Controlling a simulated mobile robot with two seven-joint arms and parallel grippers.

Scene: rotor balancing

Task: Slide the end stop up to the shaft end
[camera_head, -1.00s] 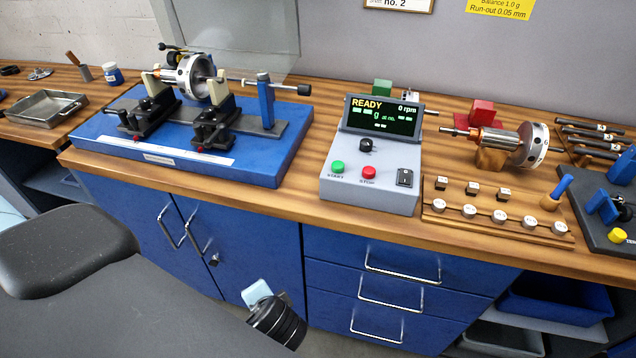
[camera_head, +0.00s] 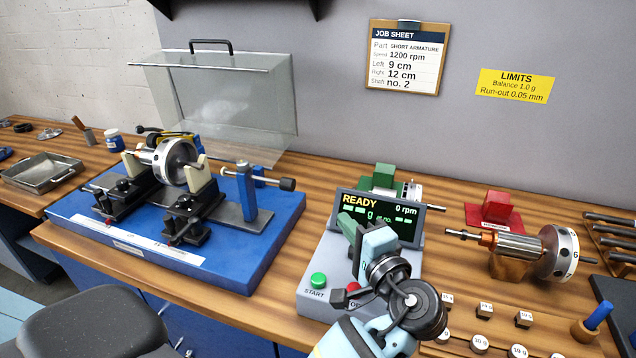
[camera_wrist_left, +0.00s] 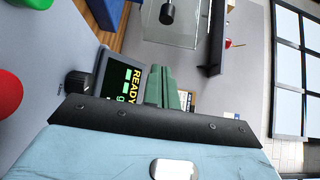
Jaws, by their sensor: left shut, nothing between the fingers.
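The end stop is a blue post (camera_head: 246,192) on the right part of the blue balancing stand (camera_head: 225,272), with a thin horizontal rod and a black knob (camera_head: 287,184) at its right. The rotor (camera_head: 176,161) lies across two black supports with cream tops, left of the post. My right gripper is not in view.
The console (camera_head: 318,262) with its READY display stands right of the stand, partly behind my left arm. A clear guard (camera_head: 225,95) stands open behind the rotor. A second armature (camera_head: 518,246) lies at the right. Cabinets and drawers are below the bench edge.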

